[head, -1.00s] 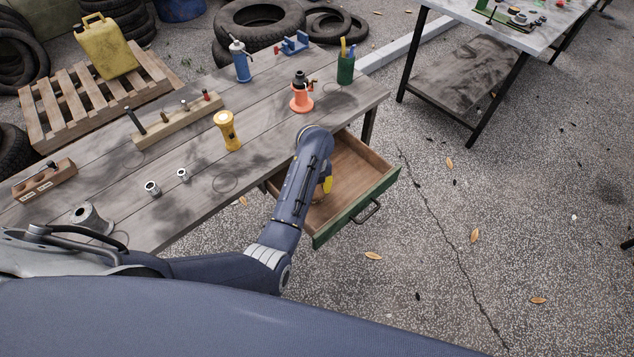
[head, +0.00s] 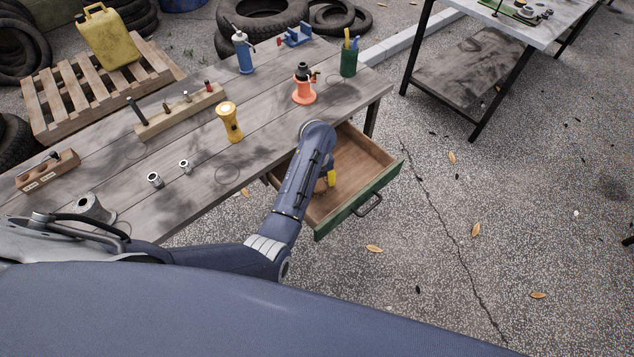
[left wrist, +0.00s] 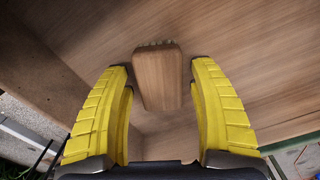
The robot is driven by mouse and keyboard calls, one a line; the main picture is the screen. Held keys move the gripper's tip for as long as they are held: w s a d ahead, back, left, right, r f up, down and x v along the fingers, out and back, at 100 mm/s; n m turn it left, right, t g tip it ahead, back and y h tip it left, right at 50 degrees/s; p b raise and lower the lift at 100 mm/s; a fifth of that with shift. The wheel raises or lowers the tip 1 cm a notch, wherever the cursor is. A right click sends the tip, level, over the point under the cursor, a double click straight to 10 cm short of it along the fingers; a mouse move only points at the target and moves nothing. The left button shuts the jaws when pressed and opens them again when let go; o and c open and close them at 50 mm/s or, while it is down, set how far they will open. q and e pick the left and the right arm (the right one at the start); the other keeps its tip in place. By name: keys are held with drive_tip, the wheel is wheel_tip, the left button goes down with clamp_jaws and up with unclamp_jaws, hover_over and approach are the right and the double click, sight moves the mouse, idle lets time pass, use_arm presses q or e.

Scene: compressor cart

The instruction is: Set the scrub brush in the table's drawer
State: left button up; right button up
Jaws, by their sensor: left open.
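The scrub brush (left wrist: 158,78) shows in the left wrist view as a wooden block with pale bristles along its far edge. It is inside the pulled-out drawer (head: 362,212), which has a wooden inside and a green front. My left gripper (head: 330,178) reaches down into the drawer with its yellow fingers open. The fingers stand on either side of the brush, with a visible gap on each side. My right gripper is not in view.
On the table (head: 200,205) stand a yellow flashlight (head: 229,122), an orange bottle jack (head: 303,86), a green cup (head: 349,60) and a blue bottle (head: 243,52). Sockets lie near the front. The drawer's bare floor (head: 355,165) is clear to the right of my gripper.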

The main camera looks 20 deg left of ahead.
use_arm(q)
drive_tip(key=shift+r, duration=2.15)
